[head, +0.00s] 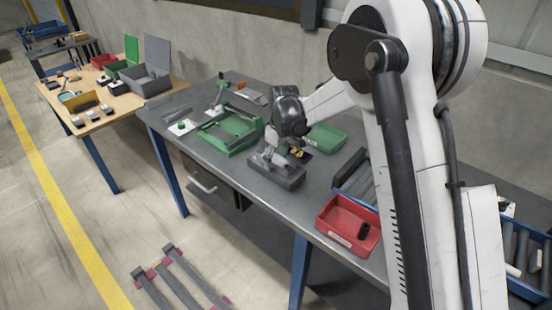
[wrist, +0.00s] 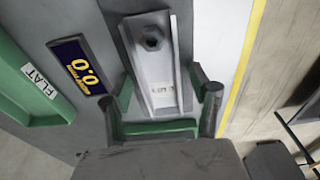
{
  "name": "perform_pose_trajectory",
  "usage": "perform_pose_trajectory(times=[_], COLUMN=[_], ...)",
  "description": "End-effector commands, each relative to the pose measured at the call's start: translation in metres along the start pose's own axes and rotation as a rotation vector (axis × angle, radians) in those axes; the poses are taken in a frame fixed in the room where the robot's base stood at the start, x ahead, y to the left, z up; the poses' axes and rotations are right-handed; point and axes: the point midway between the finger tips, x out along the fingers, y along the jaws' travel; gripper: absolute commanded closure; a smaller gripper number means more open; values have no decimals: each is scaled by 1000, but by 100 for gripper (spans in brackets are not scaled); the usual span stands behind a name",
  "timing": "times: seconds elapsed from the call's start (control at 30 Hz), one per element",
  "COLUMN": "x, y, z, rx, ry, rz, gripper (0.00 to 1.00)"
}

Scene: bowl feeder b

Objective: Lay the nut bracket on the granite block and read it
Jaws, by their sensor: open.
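The nut bracket (wrist: 157,75) is a pale grey metal channel with a hex nut near its far end and a small label near its close end. In the wrist view it lies between and ahead of the fingers of my gripper (wrist: 160,105), which are spread apart. A gap shows on the right; contact on the left is unclear. In the head view my gripper is low over the dark grey granite block (head: 288,179), and a pale part shows on top of it, partly hidden. A dark display (wrist: 82,68) beside the bracket reads 0.0 in yellow.
A green tray marked FLAT (wrist: 30,85) lies beside the display. The head view shows a green fixture (head: 243,146) to the left, a red bin (head: 327,233) holding a dark part at the front right, and blue-edged bins behind it.

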Motion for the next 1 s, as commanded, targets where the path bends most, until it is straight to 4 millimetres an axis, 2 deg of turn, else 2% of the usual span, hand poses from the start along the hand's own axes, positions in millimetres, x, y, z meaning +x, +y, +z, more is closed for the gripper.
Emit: perform_pose_trajectory(times=[0.17, 0.5, 0.7, 1.0], x=[-13, -79, -109, -123], y=[0, 0, 0, 0], z=[0, 0, 0, 0], rx=[0, 1, 1, 0], ry=[0, 0, 0, 0], rz=[0, 0, 0, 0], gripper=[43, 43, 43, 43])
